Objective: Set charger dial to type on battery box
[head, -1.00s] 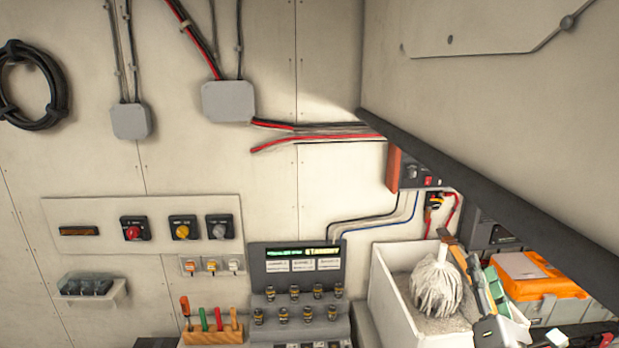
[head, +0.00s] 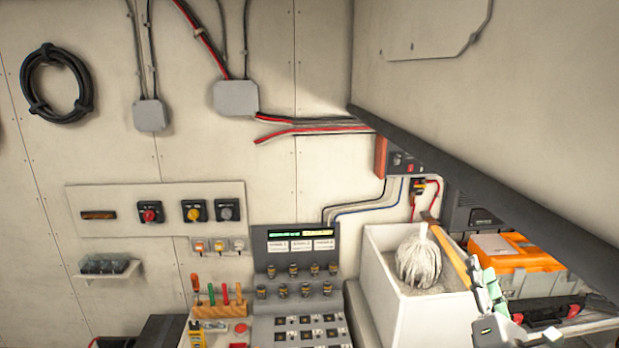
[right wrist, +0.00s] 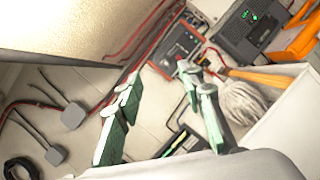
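A red-edged charger panel (head: 402,158) with a small dark dial and a red switch is fixed to the wall beneath the dark sloping beam. It also shows in the right wrist view (right wrist: 178,50), beyond my fingers. The dial's setting is too small to read. I cannot tell for sure which thing is the battery box; an orange-lidded case (head: 520,255) stands at the right. My right gripper (head: 486,290), with pale green fingers, is at the lower right, below the panel and apart from it. In the right wrist view its fingers (right wrist: 163,105) are spread and empty. My left gripper is out of view.
A white bin (head: 385,290) with a mop head (head: 418,262) and wooden handle stands left of my right gripper. The dark sloping beam (head: 480,185) overhangs the right side. A console (head: 297,275) with knobs and a tool rack (head: 222,310) are lower centre.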

